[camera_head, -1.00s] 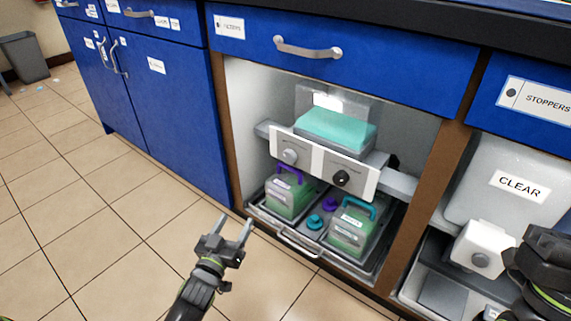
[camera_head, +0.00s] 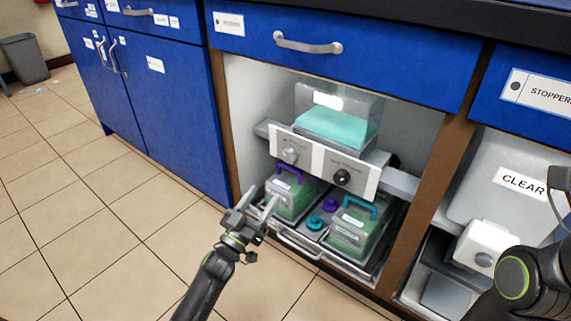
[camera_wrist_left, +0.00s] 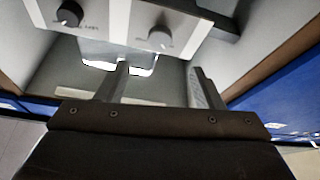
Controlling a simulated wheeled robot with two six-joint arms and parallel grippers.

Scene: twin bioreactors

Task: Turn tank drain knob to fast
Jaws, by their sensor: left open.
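A white control panel (camera_head: 318,166) sits inside the open cabinet bay, under a tank of teal liquid (camera_head: 336,126). It carries a light grey knob (camera_head: 290,156) on the left and a black knob (camera_head: 342,177) on the right. Their lettering is too small to read. In the left wrist view the panel appears upside down, with the grey knob (camera_wrist_left: 159,38) beyond my fingertips and the black knob (camera_wrist_left: 69,14) at upper left. My left gripper (camera_head: 261,197) is open and empty, in front of the bay, below and left of the grey knob, touching neither knob.
A tray (camera_head: 300,246) below the panel holds two green-filled containers, one with a purple handle (camera_head: 290,170) and one with a teal handle (camera_head: 360,207). A blue drawer (camera_head: 400,55) overhangs the bay. A brown post (camera_head: 425,205) bounds it right.

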